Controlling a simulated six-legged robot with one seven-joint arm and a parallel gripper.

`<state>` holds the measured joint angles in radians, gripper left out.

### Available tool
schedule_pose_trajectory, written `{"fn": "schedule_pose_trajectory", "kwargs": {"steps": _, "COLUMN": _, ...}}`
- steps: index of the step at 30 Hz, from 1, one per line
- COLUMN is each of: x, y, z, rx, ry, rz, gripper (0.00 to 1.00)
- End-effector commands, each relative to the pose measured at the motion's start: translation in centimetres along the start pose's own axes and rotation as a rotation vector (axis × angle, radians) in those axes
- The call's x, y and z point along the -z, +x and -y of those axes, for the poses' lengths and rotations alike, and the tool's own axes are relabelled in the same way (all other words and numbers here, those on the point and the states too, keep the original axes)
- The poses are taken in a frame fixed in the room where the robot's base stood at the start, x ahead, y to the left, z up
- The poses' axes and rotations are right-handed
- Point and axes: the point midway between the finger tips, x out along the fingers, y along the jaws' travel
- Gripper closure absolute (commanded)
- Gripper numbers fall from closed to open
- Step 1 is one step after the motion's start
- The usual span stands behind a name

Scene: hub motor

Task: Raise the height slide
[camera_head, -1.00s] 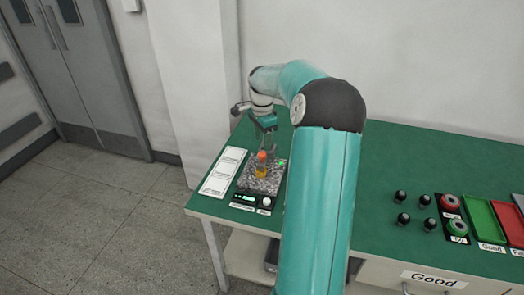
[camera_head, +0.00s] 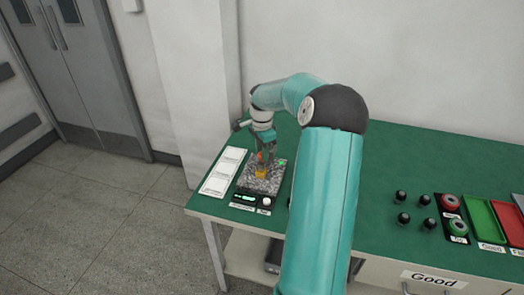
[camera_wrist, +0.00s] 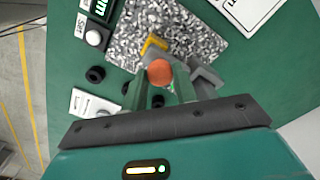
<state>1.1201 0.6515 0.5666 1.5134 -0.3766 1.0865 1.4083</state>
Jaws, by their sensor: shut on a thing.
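The height gauge stands on a speckled granite plate (camera_head: 262,185) at the left end of the green table. Its orange round top (camera_wrist: 160,72), which I take for the height slide, shows with a yellow part (camera_wrist: 152,45) beyond it in the wrist view. The yellow part (camera_head: 261,173) also shows in the head view. My gripper (camera_head: 264,152) points down over the plate, its fingers on either side of the orange top and shut on it. The fingers hide part of the gauge; I cannot tell the slide's exact height.
A white tray of panels (camera_head: 223,170) lies left of the plate. A small black box with a green display (camera_head: 245,198) is in front. Several black knobs (camera_head: 400,196), a green tray (camera_head: 480,220) and a red tray (camera_head: 508,221) are at the right. The middle table is largely clear.

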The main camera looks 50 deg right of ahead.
Motion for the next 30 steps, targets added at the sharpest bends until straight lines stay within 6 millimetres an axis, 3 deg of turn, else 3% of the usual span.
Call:
{"fn": "schedule_pose_trajectory", "kwargs": {"steps": 10, "x": 0.0, "y": -2.9, "z": 0.1, "rx": 0.002, "ry": 0.001, "rz": -0.003, "gripper": 1.00}}
{"fn": "schedule_pose_trajectory", "kwargs": {"steps": 18, "x": 0.0, "y": -3.0, "z": 0.0, "rx": 0.001, "ry": 0.000, "rz": 0.000, "gripper": 1.00}}
{"fn": "schedule_pose_trajectory", "kwargs": {"steps": 19, "x": 0.0, "y": -3.0, "z": 0.0, "rx": 0.001, "ry": 0.000, "rz": 0.000, "gripper": 0.66}}
{"fn": "schedule_pose_trajectory", "kwargs": {"steps": 21, "x": 0.0, "y": -2.9, "z": 0.0, "rx": 0.001, "ry": 0.000, "rz": 0.000, "gripper": 0.52}}
{"fn": "schedule_pose_trajectory", "kwargs": {"steps": 30, "x": 0.0, "y": -3.0, "z": 0.0, "rx": 0.001, "ry": 0.000, "rz": 0.000, "gripper": 0.50}}
